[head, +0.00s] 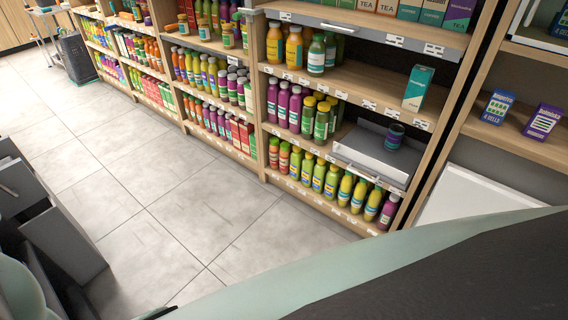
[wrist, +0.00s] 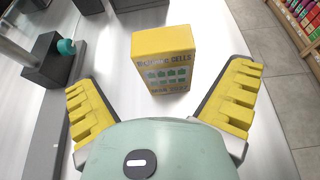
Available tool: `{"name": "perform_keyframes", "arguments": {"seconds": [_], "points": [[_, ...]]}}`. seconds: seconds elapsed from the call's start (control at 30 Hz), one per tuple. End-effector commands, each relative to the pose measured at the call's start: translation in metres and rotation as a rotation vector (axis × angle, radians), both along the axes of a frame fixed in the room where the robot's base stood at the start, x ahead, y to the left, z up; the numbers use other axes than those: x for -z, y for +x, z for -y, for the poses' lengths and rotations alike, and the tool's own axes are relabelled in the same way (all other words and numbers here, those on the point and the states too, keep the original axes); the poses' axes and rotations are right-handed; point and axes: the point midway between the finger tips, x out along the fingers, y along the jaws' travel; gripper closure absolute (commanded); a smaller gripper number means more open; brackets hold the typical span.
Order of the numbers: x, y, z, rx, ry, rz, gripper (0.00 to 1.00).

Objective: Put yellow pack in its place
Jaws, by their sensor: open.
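The yellow pack (wrist: 166,60) stands upright on a white surface (wrist: 115,75) in the wrist view, with "cells" lettering and green pictures on its front. My gripper (wrist: 163,88) is open, with its yellow ridged fingers spread wide to either side in the picture. The pack lies beyond and between them, and neither finger appears to touch it. The head view shows neither the gripper nor the yellow pack. There, a blue pack (head: 497,107) and a purple pack (head: 541,122) of similar shape stand on the right shelf (head: 510,138).
Shelves of bottles (head: 320,118) and tea boxes line the back in the head view. A teal box (head: 418,88) stands on a middle shelf. Dark grey equipment (wrist: 50,65) with a teal knob is left of the pack. The tiled floor (head: 190,190) is clear.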

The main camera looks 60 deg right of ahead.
Motion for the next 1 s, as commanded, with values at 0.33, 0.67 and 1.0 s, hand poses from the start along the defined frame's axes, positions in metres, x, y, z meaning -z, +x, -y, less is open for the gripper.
{"name": "perform_keyframes", "arguments": {"seconds": [0.33, 0.67, 1.0], "points": [[0.016, 0.041, 0.01, 0.01, -0.002, 0.003, 0.0], [0.02, 0.046, 0.009, 0.005, 0.0, 0.0, 0.0], [0.02, 0.046, 0.009, 0.004, -0.001, 0.0, 0.35]]}}
